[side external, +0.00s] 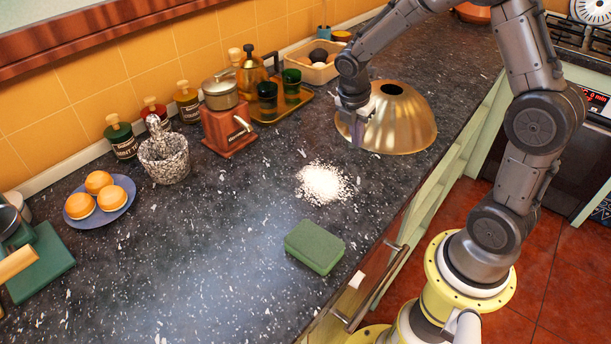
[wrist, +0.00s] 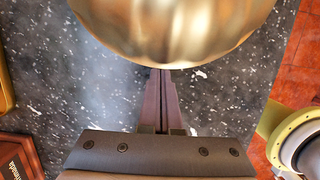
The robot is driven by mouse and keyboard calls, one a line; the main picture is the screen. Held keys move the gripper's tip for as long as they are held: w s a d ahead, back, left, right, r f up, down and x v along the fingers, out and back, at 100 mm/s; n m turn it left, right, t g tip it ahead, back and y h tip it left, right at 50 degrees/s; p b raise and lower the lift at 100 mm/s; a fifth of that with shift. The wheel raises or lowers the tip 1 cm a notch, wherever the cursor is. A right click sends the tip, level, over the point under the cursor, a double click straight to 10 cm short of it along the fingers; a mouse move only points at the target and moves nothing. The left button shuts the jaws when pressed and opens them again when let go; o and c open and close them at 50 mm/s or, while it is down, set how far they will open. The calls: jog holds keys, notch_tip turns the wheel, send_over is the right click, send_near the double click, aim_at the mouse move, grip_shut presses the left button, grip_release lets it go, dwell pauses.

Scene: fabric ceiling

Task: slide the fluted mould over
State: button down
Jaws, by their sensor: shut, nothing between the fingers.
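The fluted mould (side external: 405,118) is a shiny brass-coloured dome with a round dark opening on top. It stands on the dark speckled counter, right of the middle in the side view, and fills the top of the wrist view (wrist: 175,30). My gripper (side external: 358,141) points down at the mould's left side, low near the counter. Its two dark fingers (wrist: 162,74) are shut together and empty. Their tips reach the mould's rim in the wrist view; I cannot tell whether they touch it. Part of the mould's left side is hidden behind my gripper.
A white powder heap (side external: 323,183) and a green sponge (side external: 314,246) lie on the counter toward the front. A coffee grinder (side external: 228,125) and a tray with bottles (side external: 270,112) stand left of the mould. The counter's front edge is close on the mould's right.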

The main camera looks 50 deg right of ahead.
aim_at(351, 153)
jog(key=a, duration=0.3)
jog(key=s+a+r+t, duration=0.1)
jog(key=s+a+r, duration=0.1)
jog(key=r, duration=0.6)
jog(key=s+a+r+t, duration=0.1)
jog(key=s+a+r, duration=0.1)
jog(key=r, duration=0.6)
jog(key=s+a+m+t+y, duration=0.1)
jog(key=s+a+m, duration=0.1)
jog(key=s+m, duration=0.5)
jog(key=s+a+m+t+y, duration=0.1)
jog(key=s+a+m+t, duration=0.1)
jog(key=s+m, duration=0.5)
jog(key=a+m, duration=0.1)
jog(key=m, duration=0.3)
jog(key=shift+s+a+f+t+y, duration=0.3)
jog(key=shift+s+f+y, duration=0.05)
jog(key=shift+y, duration=0.05)
